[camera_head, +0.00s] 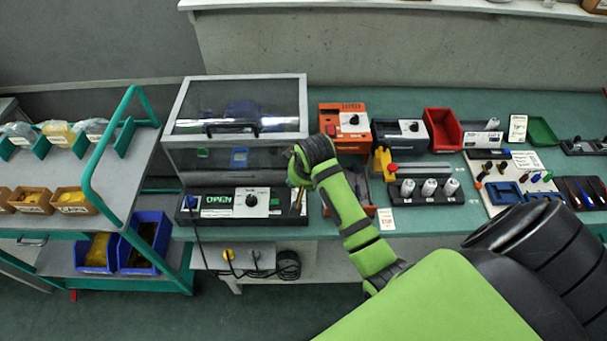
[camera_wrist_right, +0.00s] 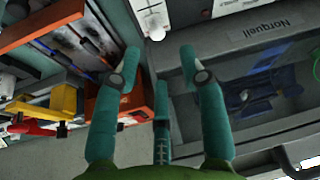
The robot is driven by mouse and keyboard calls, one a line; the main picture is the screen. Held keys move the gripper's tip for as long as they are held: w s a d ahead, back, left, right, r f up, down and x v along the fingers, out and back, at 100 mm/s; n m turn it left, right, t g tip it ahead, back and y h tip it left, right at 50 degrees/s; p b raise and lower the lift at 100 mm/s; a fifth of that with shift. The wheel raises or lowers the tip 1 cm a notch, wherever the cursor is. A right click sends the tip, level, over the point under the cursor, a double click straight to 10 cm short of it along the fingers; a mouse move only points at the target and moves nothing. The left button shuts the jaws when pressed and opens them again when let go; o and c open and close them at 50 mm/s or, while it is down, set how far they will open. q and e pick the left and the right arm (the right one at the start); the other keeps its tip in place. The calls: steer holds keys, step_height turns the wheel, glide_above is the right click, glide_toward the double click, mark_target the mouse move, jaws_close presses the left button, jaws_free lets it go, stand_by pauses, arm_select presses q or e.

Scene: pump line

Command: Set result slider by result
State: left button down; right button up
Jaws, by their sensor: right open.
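The clear-lidded test box (camera_head: 240,125) stands on the bench left of centre. Along its front edge is a black panel with a green OPEN display (camera_head: 217,200) and a white plate with a black knob (camera_head: 252,201). My right gripper (camera_head: 298,180) is over the right end of this panel. In the right wrist view its fingers (camera_wrist_right: 162,70) are spread, with nothing between them. Beyond them is a white plate (camera_wrist_right: 150,12) with a small pale knob (camera_wrist_right: 157,33), apart from the fingers; I cannot tell whether it is the result slider. My left gripper is out of view.
An orange unit (camera_head: 343,125) and a yellow-and-red clamp (camera_head: 384,165) stand right of the box. White bottles (camera_head: 429,187) stand in a rack further right. A green-railed cart (camera_head: 95,180) is on the left. The box lid, marked Norquell, is close beside my right fingers.

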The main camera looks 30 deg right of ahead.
steer(key=v, duration=0.5)
steer(key=shift+s+a+r, duration=0.1)
steer(key=shift+r, duration=0.3)
